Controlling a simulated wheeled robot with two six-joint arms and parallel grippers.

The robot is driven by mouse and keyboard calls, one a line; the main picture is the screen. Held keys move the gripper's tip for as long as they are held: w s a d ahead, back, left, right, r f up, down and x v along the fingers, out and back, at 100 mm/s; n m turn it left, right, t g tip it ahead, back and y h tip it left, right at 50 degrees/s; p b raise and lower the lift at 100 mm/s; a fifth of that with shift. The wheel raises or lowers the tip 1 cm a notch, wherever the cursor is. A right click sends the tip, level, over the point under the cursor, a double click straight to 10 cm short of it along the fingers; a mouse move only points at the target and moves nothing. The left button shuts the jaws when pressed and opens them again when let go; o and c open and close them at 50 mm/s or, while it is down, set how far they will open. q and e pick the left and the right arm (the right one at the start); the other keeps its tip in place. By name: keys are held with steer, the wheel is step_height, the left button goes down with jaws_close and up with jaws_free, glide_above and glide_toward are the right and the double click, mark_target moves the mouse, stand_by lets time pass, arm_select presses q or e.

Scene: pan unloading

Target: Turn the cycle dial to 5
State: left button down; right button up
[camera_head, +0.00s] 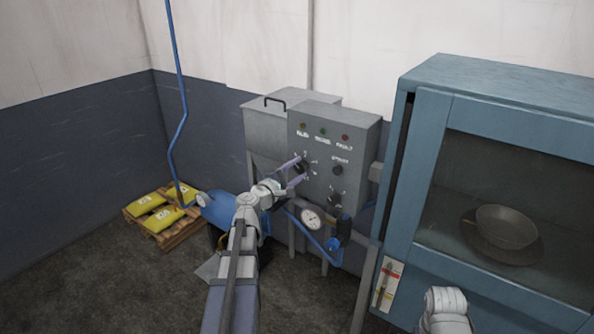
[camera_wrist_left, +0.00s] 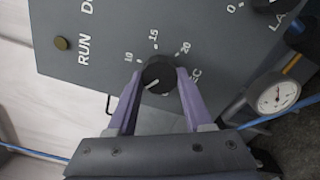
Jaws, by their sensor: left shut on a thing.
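The cycle dial, a round black knob (camera_wrist_left: 158,75), sits on the grey control panel (camera_head: 359,130). In the head view the dial (camera_head: 301,168) is partly covered by my gripper. The wrist view shows 10, 15 and 20 around its upper side and part of the word SEC at its right. A white line on the knob points to the lower left in that view. The 5 mark is not visible there. My left gripper (camera_head: 297,172) is shut on the knob, with one purple finger on each side (camera_wrist_left: 159,98). My right gripper is out of view.
A second knob (camera_head: 334,198) sits lower on the panel, below a dark START button (camera_head: 338,170). A pressure gauge (camera_head: 313,218) and blue pipe are below. A blue cabinet (camera_head: 418,165) with a pan (camera_head: 506,227) stands right. A pallet (camera_head: 168,236) with yellow bags is left.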

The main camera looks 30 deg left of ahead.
arm_select(q)
steer(key=shift+n, duration=0.5)
steer(key=shift+c, duration=1.5)
jaws_free()
steer(key=s, duration=0.7)
steer(key=shift+s+a, duration=0.3)
steer(key=shift+s, duration=0.1)
steer(key=shift+d, duration=0.1)
